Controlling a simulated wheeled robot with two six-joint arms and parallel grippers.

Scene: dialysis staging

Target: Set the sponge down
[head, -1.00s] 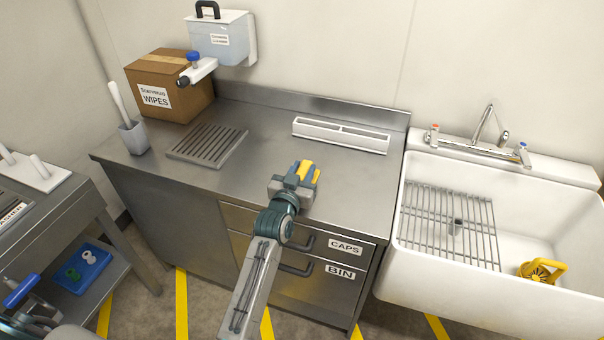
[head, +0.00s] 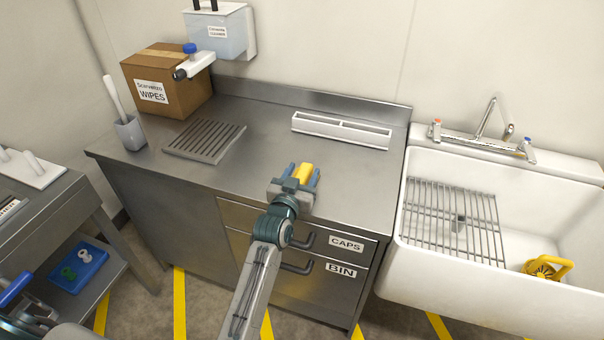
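The sponge (head: 304,173) is a small yellow block at the front middle of the steel counter (head: 250,178). The gripper body hides the sponge's near end. Whether the sponge's underside fully touches the steel is hard to see.
A slatted drain plate (head: 204,141), a white divided tray (head: 341,130), a wipes box (head: 167,81) and a brush holder (head: 131,133) stand around the counter. A white sink (head: 480,285) with a wire rack (head: 453,215) is at right. Counter around the sponge is clear.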

